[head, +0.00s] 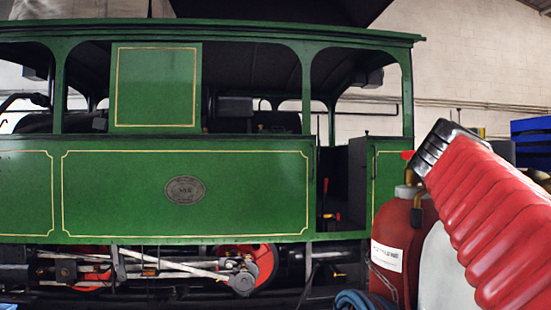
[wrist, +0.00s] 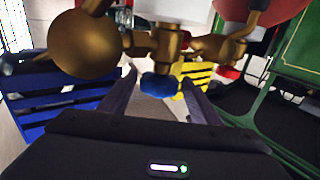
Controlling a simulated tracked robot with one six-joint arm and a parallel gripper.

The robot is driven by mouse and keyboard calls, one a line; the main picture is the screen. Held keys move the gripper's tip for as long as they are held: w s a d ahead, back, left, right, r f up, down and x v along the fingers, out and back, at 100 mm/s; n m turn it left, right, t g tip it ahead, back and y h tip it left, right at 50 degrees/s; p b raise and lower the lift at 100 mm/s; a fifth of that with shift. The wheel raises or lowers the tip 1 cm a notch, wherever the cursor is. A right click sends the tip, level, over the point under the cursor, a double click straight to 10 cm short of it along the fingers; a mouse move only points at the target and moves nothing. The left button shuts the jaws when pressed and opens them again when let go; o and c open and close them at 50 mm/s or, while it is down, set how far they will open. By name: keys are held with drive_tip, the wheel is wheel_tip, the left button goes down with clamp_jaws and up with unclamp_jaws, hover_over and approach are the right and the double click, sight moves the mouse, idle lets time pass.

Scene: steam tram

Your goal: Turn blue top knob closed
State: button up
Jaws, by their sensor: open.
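The blue knob (wrist: 160,84) shows in the middle of the wrist view, at the end of a brass valve fitting (wrist: 165,42). My gripper (wrist: 159,77) is open, with one dark finger on each side of the knob. The knob appears between the fingertips; I cannot tell whether either finger touches it. A rounded brass part (wrist: 88,44) of the fitting lies to the left. In the head view, a red cylinder (head: 398,235) with a brass top stands at the right; I cannot make out the blue knob or my gripper there.
The green steam tram (head: 185,190) fills much of the head view and shows at right in the wrist view. Blue crates (wrist: 60,100) and a yellow slotted object (wrist: 189,72) lie beyond my fingers. Blue hose (head: 355,300) lies by the cylinder's foot.

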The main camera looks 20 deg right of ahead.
drive_tip(key=shift+w+d, duration=0.1)
drive_tip(key=shift+d, duration=0.1)
drive_tip(key=shift+c, duration=0.4)
drive_tip(key=c, duration=0.7)
drive_tip(key=shift+w+a+m+g+h, duration=0.15)
drive_tip(key=shift+m+g+h, duration=0.15)
drive_tip(key=shift+m+g, duration=0.35)
drive_tip(key=shift+w+g, duration=0.1)
drive_tip(key=shift+g, duration=0.35)
drive_tip(key=shift+w+m+g+h, duration=0.25)
drive_tip(key=shift+m+g, duration=0.9)
drive_tip(key=shift+g, duration=0.55)
drive_tip(key=shift+w+m+g+h, duration=0.15)
drive_tip(key=shift+m+g+h, duration=0.1)
drive_tip(key=shift+m+g, duration=1.15)
drive_tip(key=shift+w+d+m+g+y, duration=0.15)
drive_tip(key=shift+m+g+y, duration=0.25)
drive_tip(key=shift+m+g, duration=0.85)
drive_tip(key=shift+w+d+m+g+y, duration=0.15)
drive_tip(key=shift+m+g+y, duration=0.3)
drive_tip(key=shift+g, duration=1.6)
drive_tip(key=shift+w+m+g+y, duration=0.1)
drive_tip(key=shift+m+g+y, duration=1.05)
drive_tip(key=shift+g, duration=0.55)
